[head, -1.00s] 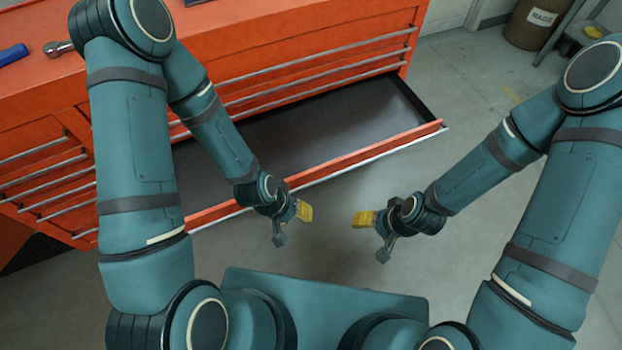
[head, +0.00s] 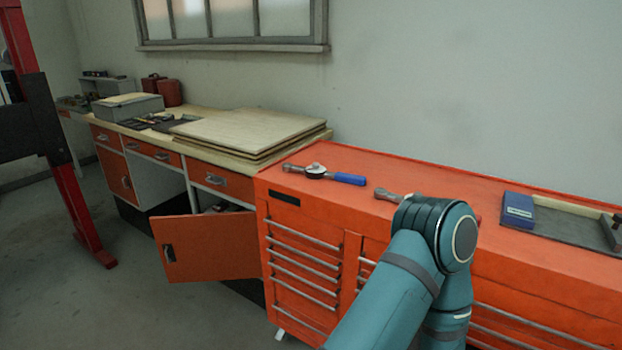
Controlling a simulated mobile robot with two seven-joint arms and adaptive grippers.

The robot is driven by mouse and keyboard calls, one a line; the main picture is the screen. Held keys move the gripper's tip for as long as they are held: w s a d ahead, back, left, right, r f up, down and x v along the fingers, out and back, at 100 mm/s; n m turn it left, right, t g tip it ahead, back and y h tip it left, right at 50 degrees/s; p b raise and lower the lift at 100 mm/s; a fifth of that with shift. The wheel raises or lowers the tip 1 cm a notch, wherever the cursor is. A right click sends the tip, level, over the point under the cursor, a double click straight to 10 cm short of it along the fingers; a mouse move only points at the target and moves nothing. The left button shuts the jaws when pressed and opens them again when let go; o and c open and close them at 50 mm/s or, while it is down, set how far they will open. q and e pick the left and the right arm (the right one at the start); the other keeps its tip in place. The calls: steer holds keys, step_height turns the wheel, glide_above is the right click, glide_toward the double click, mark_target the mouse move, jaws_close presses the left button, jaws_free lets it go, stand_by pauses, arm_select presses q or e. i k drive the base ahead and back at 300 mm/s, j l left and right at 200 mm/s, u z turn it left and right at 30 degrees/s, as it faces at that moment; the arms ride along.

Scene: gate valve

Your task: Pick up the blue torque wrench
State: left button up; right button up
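A wrench with a blue handle and a round dial near its metal head, the blue torque wrench (head: 347,179), lies flat on top of the orange tool chest (head: 350,156), near its left end. A second metal wrench (head: 388,195) lies to its right, partly hidden behind my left arm. A bit of red shows on the far side of the arm, perhaps its handle. My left arm's elbow stands in front of the chest, right of the blue torque wrench and apart from it in the picture. Neither gripper is in view.
A blue box (head: 518,210) sits by a shallow tray (head: 570,228) on the chest's right part. Left of the chest is a workbench (head: 190,112) with stacked boards (head: 250,132). An orange cabinet door (head: 210,247) stands open below it. A red post (head: 75,205) stands far left.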

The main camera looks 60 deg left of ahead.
mark_target(321, 173)
steer(key=u, duration=1.95)
steer(key=i+j+u, duration=0.25)
steer(key=i, duration=0.15)
steer(key=i+j+u, duration=0.25)
steer(key=i, duration=0.15)
steer(key=k+l, duration=0.05)
steer(key=l, duration=0.05)
